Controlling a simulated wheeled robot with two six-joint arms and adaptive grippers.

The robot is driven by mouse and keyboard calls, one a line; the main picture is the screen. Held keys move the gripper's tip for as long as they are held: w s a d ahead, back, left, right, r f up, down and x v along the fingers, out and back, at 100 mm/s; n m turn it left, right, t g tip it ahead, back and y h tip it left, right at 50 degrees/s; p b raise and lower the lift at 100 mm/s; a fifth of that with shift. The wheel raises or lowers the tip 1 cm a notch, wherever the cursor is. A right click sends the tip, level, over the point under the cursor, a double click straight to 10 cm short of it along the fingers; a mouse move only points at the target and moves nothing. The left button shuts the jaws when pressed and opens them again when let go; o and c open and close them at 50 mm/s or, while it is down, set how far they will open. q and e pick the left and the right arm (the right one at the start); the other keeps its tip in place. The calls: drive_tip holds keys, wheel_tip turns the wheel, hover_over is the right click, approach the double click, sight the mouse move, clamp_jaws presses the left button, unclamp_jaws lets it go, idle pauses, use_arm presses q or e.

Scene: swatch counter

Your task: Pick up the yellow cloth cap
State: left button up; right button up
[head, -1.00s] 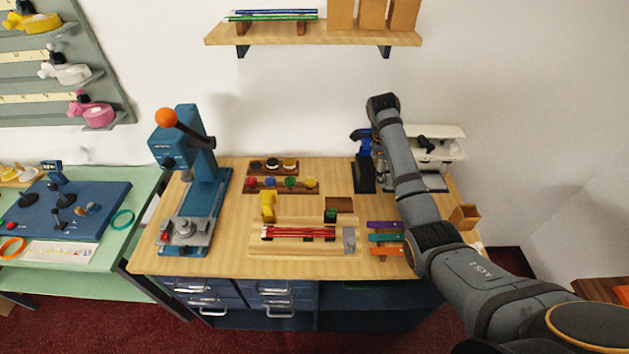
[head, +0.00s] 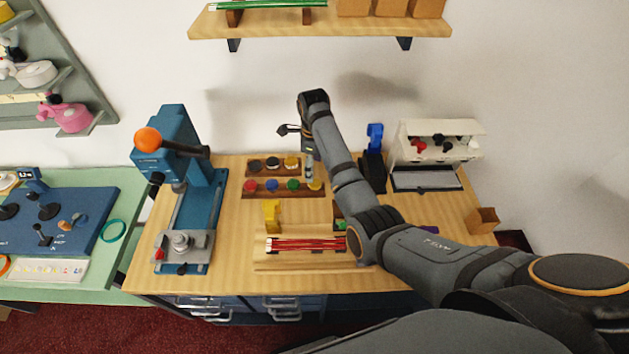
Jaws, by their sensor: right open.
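Small round coloured caps sit on two wooden strips at the back of the counter. The yellow cap (head: 315,186) is at the right end of the front strip, beside a green one (head: 293,185). My right gripper (head: 309,176) points down just above and behind the yellow cap, open and empty; its fingertips are small here, and whether they touch the cap I cannot tell. Another yellowish cap (head: 291,162) is at the right end of the rear strip. My left gripper is not in view.
A blue press (head: 185,200) with an orange knob stands left. A yellow stapler-like tool (head: 271,215) and a wooden tray (head: 290,265) with red rods lie in front. A blue stand (head: 374,160) and a white rack (head: 440,140) stand right. A shelf (head: 320,25) hangs above.

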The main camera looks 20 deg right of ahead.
sight(315, 183)
drive_tip(key=shift+w+d+f, duration=0.1)
drive_tip(key=shift+w+f, duration=0.35)
drive_tip(key=shift+f, duration=0.4)
drive_tip(key=shift+s+d+f+p, duration=0.1)
drive_tip(key=shift+s+f+p, duration=0.15)
drive_tip(key=shift+f+p, duration=0.4)
drive_tip(key=f, duration=0.2)
drive_tip(key=shift+s+f+p, duration=0.3)
drive_tip(key=shift+f+p, duration=0.05)
drive_tip(key=shift+f, duration=0.5)
drive_tip(key=shift+w, duration=0.1)
drive_tip(key=c, duration=0.5)
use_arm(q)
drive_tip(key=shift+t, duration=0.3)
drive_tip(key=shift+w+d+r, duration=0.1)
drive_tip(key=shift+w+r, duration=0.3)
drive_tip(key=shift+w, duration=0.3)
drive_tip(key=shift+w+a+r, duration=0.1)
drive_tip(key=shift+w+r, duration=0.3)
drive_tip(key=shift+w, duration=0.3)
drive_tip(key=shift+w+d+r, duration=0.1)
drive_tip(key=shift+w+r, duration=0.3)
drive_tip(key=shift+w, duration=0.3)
use_arm(e)
drive_tip(key=shift+c, duration=1.3)
